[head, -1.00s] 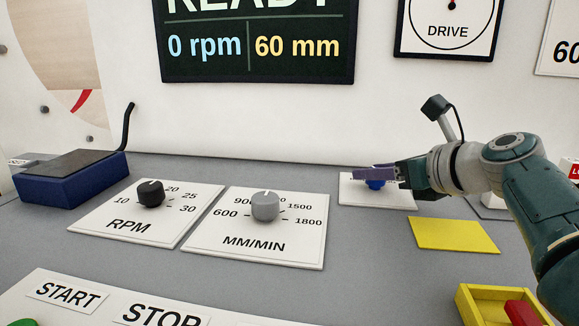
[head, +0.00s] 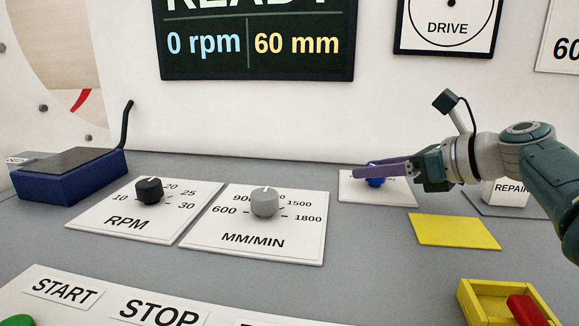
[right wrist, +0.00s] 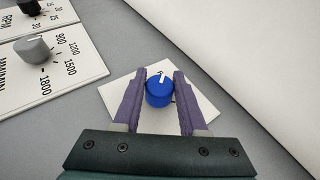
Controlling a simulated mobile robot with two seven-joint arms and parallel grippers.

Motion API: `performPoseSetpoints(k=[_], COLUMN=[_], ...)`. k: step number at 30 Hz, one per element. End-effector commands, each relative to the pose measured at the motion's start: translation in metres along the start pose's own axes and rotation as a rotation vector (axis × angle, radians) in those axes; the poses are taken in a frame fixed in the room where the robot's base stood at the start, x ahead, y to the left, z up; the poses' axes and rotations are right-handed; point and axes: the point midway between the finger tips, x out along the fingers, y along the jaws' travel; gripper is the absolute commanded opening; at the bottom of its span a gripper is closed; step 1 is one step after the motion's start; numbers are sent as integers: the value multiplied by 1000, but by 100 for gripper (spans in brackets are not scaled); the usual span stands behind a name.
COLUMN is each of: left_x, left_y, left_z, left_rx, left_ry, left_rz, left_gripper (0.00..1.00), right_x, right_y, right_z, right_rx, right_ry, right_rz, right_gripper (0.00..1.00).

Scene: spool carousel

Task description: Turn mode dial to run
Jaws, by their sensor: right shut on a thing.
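The mode dial is a blue knob (head: 376,183) on a small white plate (head: 350,190) at the back right of the grey panel. My right gripper (head: 372,171) reaches it from the right and its purple fingers are shut on the knob. In the right wrist view the blue knob (right wrist: 159,94) sits between the two fingers, with a white pointer mark on its top directed away from the palm, slightly to the right. The plate's lettering is mostly hidden by the gripper, so I cannot read the positions. My left gripper is not in view.
A black RPM knob (head: 150,190) and a grey MM/MIN knob (head: 265,202) stand to the left. A yellow pad (head: 455,231) lies in front of my gripper. A white REPAIR block (head: 509,192) and a yellow tray (head: 490,289) are at right. The screen (head: 257,45) reads 0 rpm.

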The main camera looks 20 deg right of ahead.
Motion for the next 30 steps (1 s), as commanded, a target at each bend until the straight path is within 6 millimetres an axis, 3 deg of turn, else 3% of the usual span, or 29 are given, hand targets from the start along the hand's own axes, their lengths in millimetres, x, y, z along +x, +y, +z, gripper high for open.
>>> performPoseSetpoints(k=[7,8,15,24,30], left_x=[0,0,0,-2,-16], left_y=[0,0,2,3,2], left_z=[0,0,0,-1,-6], left_rx=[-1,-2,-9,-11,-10], left_ry=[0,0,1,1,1], left_rz=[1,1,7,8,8], left_gripper=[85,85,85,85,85], right_x=[0,0,0,-3,-31], right_y=[0,0,0,0,0], right_z=[-1,-1,0,0,3], right_rx=[-2,-2,-1,0,-1], right_ry=[2,2,1,1,3], right_rz=[2,2,1,0,-2], right_gripper=[0,44,71,72,72])
